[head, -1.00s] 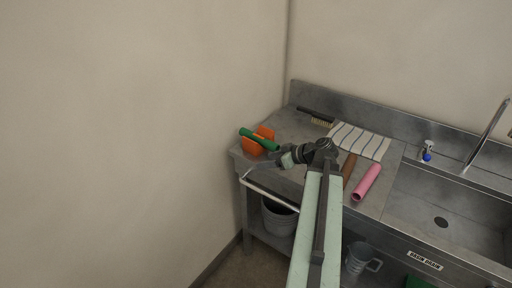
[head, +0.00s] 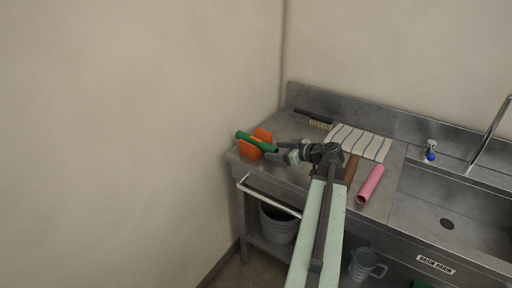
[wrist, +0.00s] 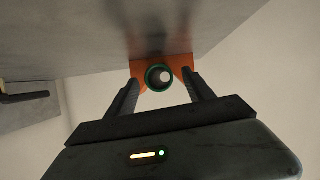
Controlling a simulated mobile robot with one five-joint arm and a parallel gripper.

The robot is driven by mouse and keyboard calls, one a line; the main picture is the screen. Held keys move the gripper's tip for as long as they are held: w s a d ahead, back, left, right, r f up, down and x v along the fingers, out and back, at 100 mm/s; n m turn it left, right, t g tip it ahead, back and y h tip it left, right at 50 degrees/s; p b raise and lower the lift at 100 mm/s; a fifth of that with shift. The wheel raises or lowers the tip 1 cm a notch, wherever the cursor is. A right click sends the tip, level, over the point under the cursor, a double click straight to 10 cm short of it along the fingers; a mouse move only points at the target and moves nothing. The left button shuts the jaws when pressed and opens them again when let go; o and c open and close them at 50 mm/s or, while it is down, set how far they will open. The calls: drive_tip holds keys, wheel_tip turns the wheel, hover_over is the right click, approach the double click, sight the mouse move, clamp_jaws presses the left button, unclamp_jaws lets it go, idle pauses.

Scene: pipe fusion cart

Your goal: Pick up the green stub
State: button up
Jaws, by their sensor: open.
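The green stub (head: 257,142) is a short green tube lying across an orange holder (head: 262,137) at the left end of the steel counter. In the wrist view the stub (wrist: 159,77) shows end-on as a green ring, with the orange holder (wrist: 180,62) behind it. My gripper (head: 282,148) is just right of the stub's near end in the head view. In the wrist view my gripper (wrist: 160,88) is open, with one finger on each side of the stub's end. I cannot tell whether the fingers reach past the end.
A pink tube (head: 370,184), a brown bar (head: 351,168), a striped cloth (head: 358,142) and a brush (head: 318,121) lie on the counter right of and behind my gripper. A rail (head: 268,197) runs along the front. The wall is close on the left.

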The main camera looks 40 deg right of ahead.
drive_tip(key=shift+x, duration=1.05)
clamp_jaws()
